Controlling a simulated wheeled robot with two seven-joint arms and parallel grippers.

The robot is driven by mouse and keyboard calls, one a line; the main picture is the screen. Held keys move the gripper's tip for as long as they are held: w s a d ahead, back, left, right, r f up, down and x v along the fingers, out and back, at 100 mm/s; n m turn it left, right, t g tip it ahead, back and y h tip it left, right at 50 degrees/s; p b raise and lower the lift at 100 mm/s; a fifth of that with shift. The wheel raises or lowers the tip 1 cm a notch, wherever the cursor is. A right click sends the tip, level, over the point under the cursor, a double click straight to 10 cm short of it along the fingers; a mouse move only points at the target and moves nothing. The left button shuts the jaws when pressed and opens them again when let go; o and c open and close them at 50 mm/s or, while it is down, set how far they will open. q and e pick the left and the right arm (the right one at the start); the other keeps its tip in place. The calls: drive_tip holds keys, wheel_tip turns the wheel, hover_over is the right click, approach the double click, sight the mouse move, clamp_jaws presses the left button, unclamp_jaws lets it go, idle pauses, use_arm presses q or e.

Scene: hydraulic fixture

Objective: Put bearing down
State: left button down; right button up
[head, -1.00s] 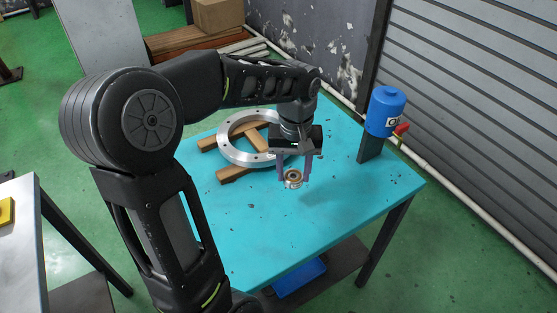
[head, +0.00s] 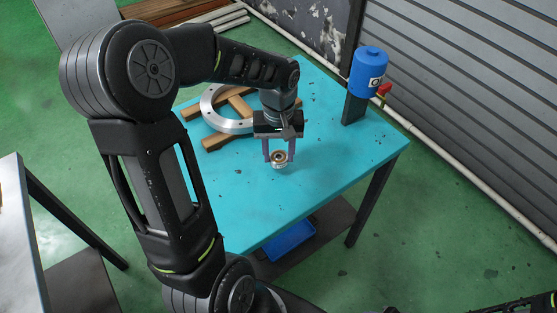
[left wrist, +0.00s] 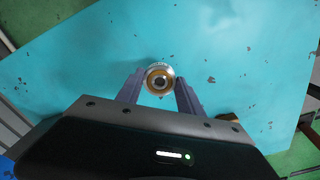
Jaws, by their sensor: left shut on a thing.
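The bearing (head: 279,159) is a small metal ring with a brownish inner ring. My left gripper (head: 278,156) is shut on it, with one finger on each side, over the turquoise table (head: 330,165). In the left wrist view, the bearing (left wrist: 160,80) sits between the tips of the two purple-grey fingers (left wrist: 160,88), its round face toward the camera. I cannot tell for sure whether its underside touches the table top.
A large metal ring (head: 209,111) lies on wooden blocks (head: 219,141) behind my left gripper. A blue bottle (head: 369,72) on a dark post stands at the table's back right. The table's front and right are clear. A blue bin (head: 287,241) is below.

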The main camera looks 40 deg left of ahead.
sight(279, 157)
use_arm(q)
drive_tip(key=shift+f, duration=1.85)
drive_tip(key=shift+f, duration=0.15)
drive_tip(key=c, duration=0.7)
unclamp_jaws()
drive_tip(key=shift+c, duration=0.2)
wheel_tip(279, 157, up, 12)
drive_tip(key=shift+r, duration=0.2)
